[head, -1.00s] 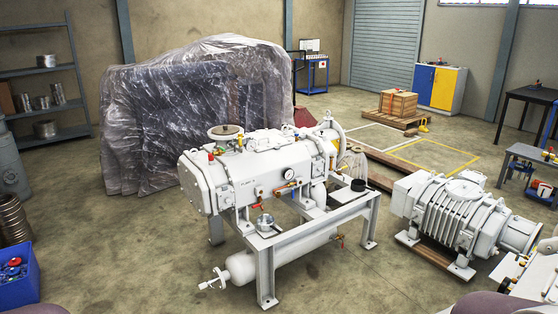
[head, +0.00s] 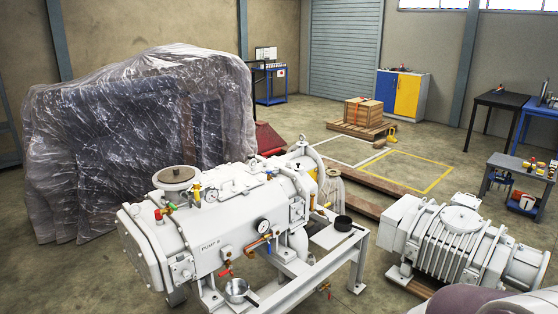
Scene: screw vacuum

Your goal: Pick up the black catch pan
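A small round black pan (head: 343,223) sits on a flat pale plate (head: 328,236) at the right end of the white pump stand, beside the pump marked "PUMP" (head: 230,235). A silver pan with a dark handle (head: 237,290) is at the front of the same stand. Neither gripper shows in the head view. A rounded grey-purple part at the bottom right seems to be part of my arm.
A second white finned machine (head: 455,240) rests on wooden beams at the right. A plastic-wrapped bulk (head: 140,140) stands behind the pump. A crate on a pallet (head: 362,112) is farther back. Bare floor lies between the two machines.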

